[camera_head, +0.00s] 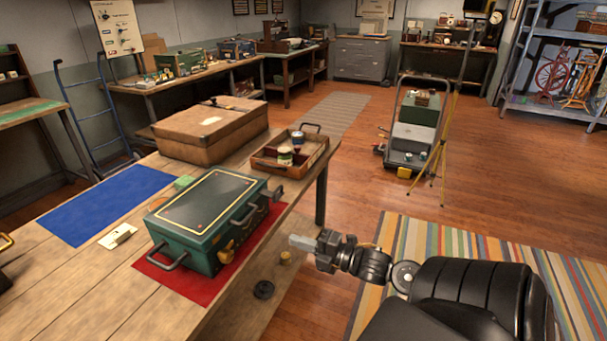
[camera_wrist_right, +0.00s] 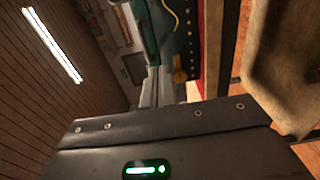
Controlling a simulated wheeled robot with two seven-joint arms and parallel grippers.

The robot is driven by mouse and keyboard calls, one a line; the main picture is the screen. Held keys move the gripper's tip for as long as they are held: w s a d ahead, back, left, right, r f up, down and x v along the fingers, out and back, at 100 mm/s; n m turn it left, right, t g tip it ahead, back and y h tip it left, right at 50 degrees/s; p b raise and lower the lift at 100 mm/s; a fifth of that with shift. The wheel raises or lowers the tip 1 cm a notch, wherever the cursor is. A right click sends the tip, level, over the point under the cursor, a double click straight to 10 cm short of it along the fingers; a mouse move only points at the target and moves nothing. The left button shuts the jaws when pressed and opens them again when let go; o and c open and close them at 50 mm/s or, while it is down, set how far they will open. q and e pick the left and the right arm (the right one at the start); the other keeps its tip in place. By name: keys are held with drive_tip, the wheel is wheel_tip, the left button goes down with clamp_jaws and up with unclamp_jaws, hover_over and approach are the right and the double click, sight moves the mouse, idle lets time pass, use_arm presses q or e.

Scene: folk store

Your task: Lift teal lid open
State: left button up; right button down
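The teal lid (camera_head: 208,205), edged with a yellow line, lies closed on a teal box (camera_head: 195,256). The box stands on a red mat (camera_head: 168,284) on the wooden bench. Its front has a dark handle and a yellow latch (camera_head: 227,252). In the right wrist view the teal box (camera_wrist_right: 181,35) shows at the top, with a yellow latch (camera_wrist_right: 179,76). My right gripper (camera_head: 301,242) is to the right of the box, apart from it, pointing left. Its fingers (camera_wrist_right: 158,88) look close together with nothing between them. My left gripper is out of view.
A brown case (camera_head: 208,140) and a wooden tray (camera_head: 270,160) with cans stand behind the box. A blue mat (camera_head: 105,205) and a small white item (camera_head: 118,236) lie to its left. A black disc (camera_head: 264,290) and a small brass piece (camera_head: 286,257) lie near my right gripper.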

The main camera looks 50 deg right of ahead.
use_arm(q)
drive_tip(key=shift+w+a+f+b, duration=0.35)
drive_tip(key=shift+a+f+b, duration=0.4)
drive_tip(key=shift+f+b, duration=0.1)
use_arm(e)
drive_tip(key=x, duration=0.8)
drive_tip(key=shift+w, duration=0.35)
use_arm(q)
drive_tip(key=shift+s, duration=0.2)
use_arm(e)
drive_tip(key=shift+a, duration=0.15)
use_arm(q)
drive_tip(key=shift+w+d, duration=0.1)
use_arm(e)
drive_tip(key=shift+w, duration=0.15)
idle(0.5)
use_arm(q)
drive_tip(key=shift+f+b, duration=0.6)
drive_tip(key=shift+b, duration=0.05)
use_arm(e)
drive_tip(key=shift+x, duration=3.15)
drive_tip(key=shift+w+f, duration=0.1)
drive_tip(key=shift+w, duration=0.05)
drive_tip(key=shift+s, duration=0.35)
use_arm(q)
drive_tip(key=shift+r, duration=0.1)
